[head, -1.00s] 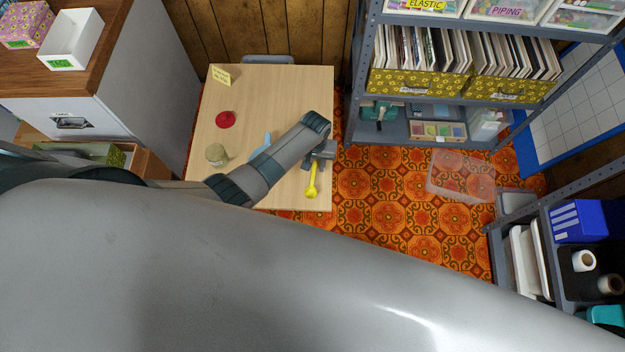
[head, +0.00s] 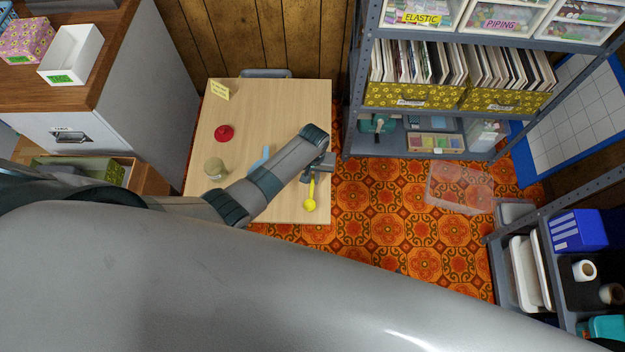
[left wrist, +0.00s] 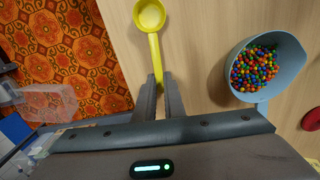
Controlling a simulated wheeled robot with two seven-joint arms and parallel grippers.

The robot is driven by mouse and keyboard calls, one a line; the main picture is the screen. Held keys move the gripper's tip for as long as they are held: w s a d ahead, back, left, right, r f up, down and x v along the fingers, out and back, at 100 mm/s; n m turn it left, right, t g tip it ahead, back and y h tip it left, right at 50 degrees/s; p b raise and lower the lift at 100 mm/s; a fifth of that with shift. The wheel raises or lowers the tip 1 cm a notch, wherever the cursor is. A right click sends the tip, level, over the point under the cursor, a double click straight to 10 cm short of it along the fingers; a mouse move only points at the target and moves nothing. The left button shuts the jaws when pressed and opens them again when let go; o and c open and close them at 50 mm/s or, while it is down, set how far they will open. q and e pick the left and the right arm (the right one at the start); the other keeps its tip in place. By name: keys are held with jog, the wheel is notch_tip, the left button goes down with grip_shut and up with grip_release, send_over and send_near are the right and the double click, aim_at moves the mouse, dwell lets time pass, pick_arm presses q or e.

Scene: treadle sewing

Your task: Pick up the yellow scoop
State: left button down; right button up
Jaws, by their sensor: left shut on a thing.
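The yellow scoop (head: 310,204) is at the right front part of the light wooden table (head: 285,110), its handle pointing up to my left gripper (head: 314,176). In the left wrist view the scoop's round bowl (left wrist: 151,15) is at the top, and its handle runs down between the fingertips of my left gripper (left wrist: 164,84). The gripper is shut on the handle's end. I cannot tell whether the scoop touches the table or is just above it. My right gripper is not in view.
A light blue scoop-like bowl (left wrist: 284,88) with many coloured beads is beside the gripper, mostly hidden by my arm in the head view. A jar (head: 215,169), a red object (head: 224,133) and a yellow card (head: 219,91) stand left. A clear bin (head: 460,187) is right of the table.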

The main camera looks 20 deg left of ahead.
pick_arm(q)
notch_tip(320, 180, up, 4)
jog(key=shift+r+p, duration=0.1)
jog(key=shift+p, duration=0.3)
jog(key=s+d+r, duration=0.3)
jog(key=d+r, duration=0.3)
jog(key=d, duration=0.5)
jog(key=shift+r, duration=0.25)
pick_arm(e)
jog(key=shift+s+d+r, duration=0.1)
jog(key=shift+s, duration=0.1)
pick_arm(q)
jog(key=shift+d, duration=0.1)
